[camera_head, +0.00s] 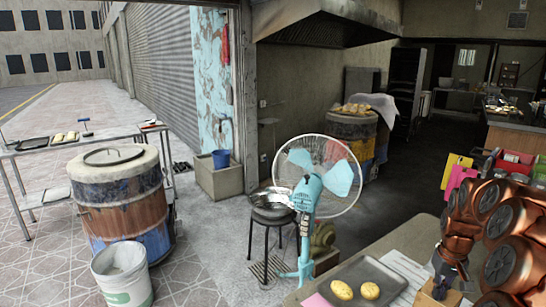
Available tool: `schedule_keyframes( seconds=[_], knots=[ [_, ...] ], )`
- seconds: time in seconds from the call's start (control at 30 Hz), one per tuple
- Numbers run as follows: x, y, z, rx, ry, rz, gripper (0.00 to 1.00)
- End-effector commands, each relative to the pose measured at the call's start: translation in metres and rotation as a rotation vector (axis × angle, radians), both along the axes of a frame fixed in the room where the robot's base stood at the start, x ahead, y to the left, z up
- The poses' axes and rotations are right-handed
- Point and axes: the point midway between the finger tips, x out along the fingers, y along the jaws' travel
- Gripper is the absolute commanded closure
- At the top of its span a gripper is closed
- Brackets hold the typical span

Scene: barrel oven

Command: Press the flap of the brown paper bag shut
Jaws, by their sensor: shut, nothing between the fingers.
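My gripper (447,283) is at the lower right, at the end of my copper-coloured arm, pointing down. Its fingers are shut with nothing held. A brown shape that looks like the paper bag (428,297) shows at the bottom edge, right under and around my gripper. Most of it is hidden by the gripper or cut off by the frame. I cannot tell how its flap lies, or whether the fingertips touch it.
On the same table (408,238) a grey tray (385,276) holds two round yellow breads (342,290), left of the gripper. White paper (408,268) lies between tray and bag. A turquoise fan (312,190) stands behind the table's left side.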

Motion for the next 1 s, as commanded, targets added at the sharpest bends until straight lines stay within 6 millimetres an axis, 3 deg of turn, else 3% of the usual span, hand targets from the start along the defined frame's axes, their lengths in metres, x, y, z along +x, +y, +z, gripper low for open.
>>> schedule_keyframes(
  seconds=[0.27,1.0],
  knots=[
    [0.000,0.000,0.005,0.000,0.000,0.000,1.00],
    [0.001,0.000,0.053,-0.001,-0.002,-0.001,1.00]
  ],
)
